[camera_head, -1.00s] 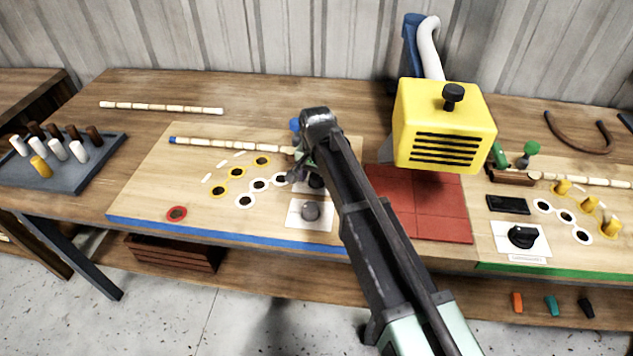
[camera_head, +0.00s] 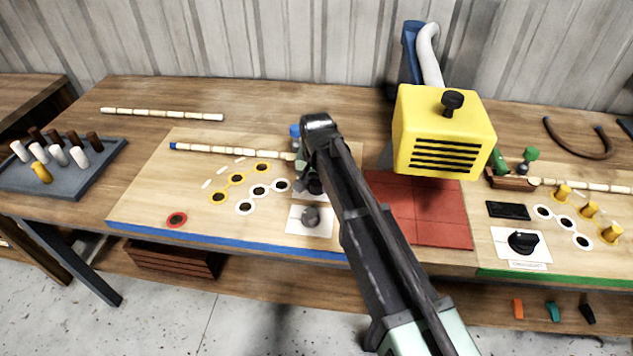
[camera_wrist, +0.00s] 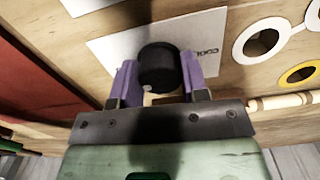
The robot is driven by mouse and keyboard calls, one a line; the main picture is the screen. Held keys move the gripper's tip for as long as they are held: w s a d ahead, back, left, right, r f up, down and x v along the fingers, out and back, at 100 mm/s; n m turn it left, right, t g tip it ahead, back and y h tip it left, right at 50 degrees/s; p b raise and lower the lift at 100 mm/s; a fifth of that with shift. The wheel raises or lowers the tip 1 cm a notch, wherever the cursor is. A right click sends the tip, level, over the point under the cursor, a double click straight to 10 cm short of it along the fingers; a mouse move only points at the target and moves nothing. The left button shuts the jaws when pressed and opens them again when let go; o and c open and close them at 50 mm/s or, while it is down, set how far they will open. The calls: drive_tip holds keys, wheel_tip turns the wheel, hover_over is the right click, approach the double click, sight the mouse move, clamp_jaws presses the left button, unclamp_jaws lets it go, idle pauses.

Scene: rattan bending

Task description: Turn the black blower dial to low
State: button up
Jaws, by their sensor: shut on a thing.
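A round black dial (camera_wrist: 158,64) sits on a white plate (camera_wrist: 108,45) in the wrist view. Part of the word "COOL" shows on the plate. My gripper (camera_wrist: 157,72) has its two purple fingers on either side of the dial and is shut on it. The dial's pointer and setting cannot be read. In the head view my arm hides most of this spot, on the left board behind a grey knob (camera_head: 310,216). The yellow blower (camera_head: 444,132) stands to the right of my arm, with a black knob (camera_head: 452,101) on top.
A board (camera_head: 140,215) with ringed holes and a jointed rattan stick (camera_head: 220,151) lies left of my arm. Red tiles (camera_head: 440,222) lie to the right. Another black dial (camera_head: 523,242) is on the right board. A grey tray of pegs (camera_head: 85,187) stands far left.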

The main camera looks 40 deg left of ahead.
drive_tip(key=n, duration=1)
drive_tip(key=shift+n, duration=0.4)
drive_tip(key=n, duration=0.5)
drive_tip(key=shift+n, duration=0.3)
drive_tip(key=n, duration=0.4)
drive_tip(key=shift+n, duration=0.7)
drive_tip(key=o, duration=0.9)
drive_tip(key=shift+o, duration=0.2)
drive_tip(key=shift+w, duration=0.1)
